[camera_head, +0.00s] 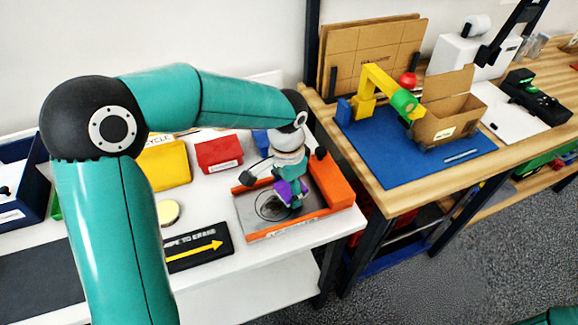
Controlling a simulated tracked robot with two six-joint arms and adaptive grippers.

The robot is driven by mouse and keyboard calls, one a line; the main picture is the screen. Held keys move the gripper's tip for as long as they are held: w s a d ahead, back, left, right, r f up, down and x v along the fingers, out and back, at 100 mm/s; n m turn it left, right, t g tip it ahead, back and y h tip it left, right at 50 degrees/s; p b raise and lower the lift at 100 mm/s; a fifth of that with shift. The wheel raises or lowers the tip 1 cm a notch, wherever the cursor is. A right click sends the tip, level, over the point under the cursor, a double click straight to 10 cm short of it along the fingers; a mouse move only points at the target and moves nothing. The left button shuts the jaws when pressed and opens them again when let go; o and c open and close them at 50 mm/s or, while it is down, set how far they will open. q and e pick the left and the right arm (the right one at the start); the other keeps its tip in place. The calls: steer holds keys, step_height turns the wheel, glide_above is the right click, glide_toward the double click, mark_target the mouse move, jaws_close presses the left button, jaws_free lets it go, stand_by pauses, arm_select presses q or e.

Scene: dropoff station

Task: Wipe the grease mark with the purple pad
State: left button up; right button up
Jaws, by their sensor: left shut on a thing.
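The purple pad (283,190) is held in my left gripper (290,190), which points down over a grey plate with an orange frame (300,227). The gripper is shut on the pad and covers part of it. The dark, ring-like grease mark (270,207) is on the grey plate, just left of and below the pad. I cannot tell whether the pad touches the plate. My right gripper is not in view; only a bit of teal shows at the bottom right corner.
A black sign with a yellow arrow (198,249) lies left of the plate. Yellow (166,167) and red (219,154) bins stand behind. A wooden table (385,202) at right holds a blue mat (400,165), a yellow toy arm (366,88) and an open cardboard box (445,120).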

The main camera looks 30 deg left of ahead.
mark_target(288, 188)
arm_select(q)
steer(key=shift+s+r+p, duration=0.1)
steer(key=shift+r+p, duration=0.2)
steer(key=shift+r, duration=0.45)
steer(key=shift+w+r+p, duration=0.2)
steer(key=shift+r+p, duration=0.4)
steer(key=shift+r, duration=0.05)
steer(key=shift+r+p, duration=1.1)
steer(key=shift+r, duration=0.35)
